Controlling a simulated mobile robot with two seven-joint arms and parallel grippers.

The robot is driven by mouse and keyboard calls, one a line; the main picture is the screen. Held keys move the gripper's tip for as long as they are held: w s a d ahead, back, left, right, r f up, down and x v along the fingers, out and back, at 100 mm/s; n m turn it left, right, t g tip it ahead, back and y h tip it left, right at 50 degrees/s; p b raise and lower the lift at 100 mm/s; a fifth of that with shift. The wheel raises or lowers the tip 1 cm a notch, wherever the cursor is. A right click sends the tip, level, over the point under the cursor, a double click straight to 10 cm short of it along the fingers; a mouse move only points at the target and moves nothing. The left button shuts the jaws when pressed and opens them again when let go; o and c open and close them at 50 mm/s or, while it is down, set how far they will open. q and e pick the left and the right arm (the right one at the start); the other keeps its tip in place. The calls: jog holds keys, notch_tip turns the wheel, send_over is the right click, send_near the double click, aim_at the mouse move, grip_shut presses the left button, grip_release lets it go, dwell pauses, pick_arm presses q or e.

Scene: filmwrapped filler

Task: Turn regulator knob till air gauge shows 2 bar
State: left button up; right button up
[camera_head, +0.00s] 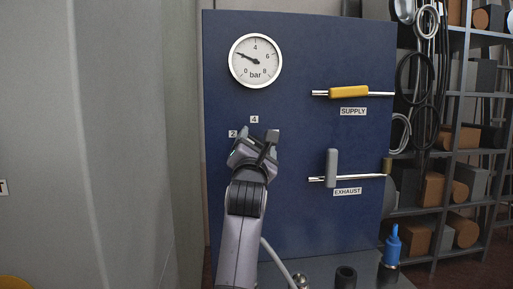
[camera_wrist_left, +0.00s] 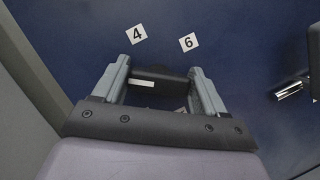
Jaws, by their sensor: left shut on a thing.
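The round white air gauge (camera_head: 256,61) is at the top left of the blue panel. Its dark needle points to the upper left, about halfway between 0 and 4, close to 2 bar. My left gripper (camera_head: 257,140) is at the panel below the gauge. It is shut on the dark regulator knob (camera_wrist_left: 160,84), which sits between its two fingers in the left wrist view. A white mark shows on the knob. In the head view the gripper hides the knob. Scale labels 2 and 4 show beside it; the left wrist view shows 4 and 6. My right gripper is not in view.
The yellow supply handle (camera_head: 349,92) lies along its pipe. The grey exhaust handle (camera_head: 331,168) stands upright, across its pipe, right of my gripper. A blue-topped bottle (camera_head: 393,246) stands at the lower right. Shelves (camera_head: 460,95) with boxes are behind the panel's right.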

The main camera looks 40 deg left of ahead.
pick_arm(q)
jog(key=shift+n+y, duration=0.4)
jog(key=shift+n, duration=0.2)
jog(key=o, duration=1)
jog(key=shift+c, duration=0.2)
jog(key=b+v, duration=0.2)
jog(key=v, duration=0.5)
jog(key=shift+s+d, duration=0.1)
